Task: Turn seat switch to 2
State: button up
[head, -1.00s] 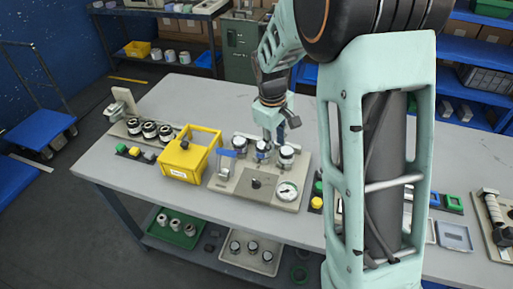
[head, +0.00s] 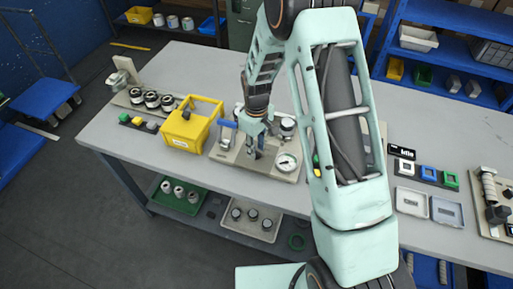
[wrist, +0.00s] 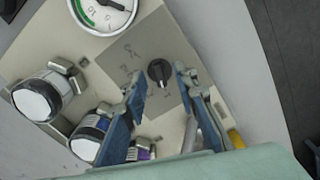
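The seat switch appears to be the black round knob (wrist: 160,72) on a grey square plate (wrist: 125,55) of the beige panel (head: 222,155). Faint marks surround the knob; I cannot read them surely. My gripper (wrist: 160,80) is open, with its two blue-grey fingers on either side of the knob in the wrist view. I cannot tell whether they touch it. In the head view, my gripper (head: 255,150) points down over the middle of the panel and hides the knob.
A dial gauge (head: 286,163) sits at the panel's front right. Round white-topped canisters (wrist: 45,95) stand along the panel's back. A yellow bin (head: 190,130) is just left of the panel. Trays (head: 411,202) lie farther right on the table.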

jog(key=shift+f, duration=0.45)
grip_shut()
jog(key=shift+m+b, duration=0.3)
jog(key=shift+f+m+b, duration=0.1)
jog(key=shift+m+b, duration=0.9)
jog(key=shift+m, duration=0.2)
jog(key=shift+m+b, duration=0.9)
jog(key=shift+m, duration=1)
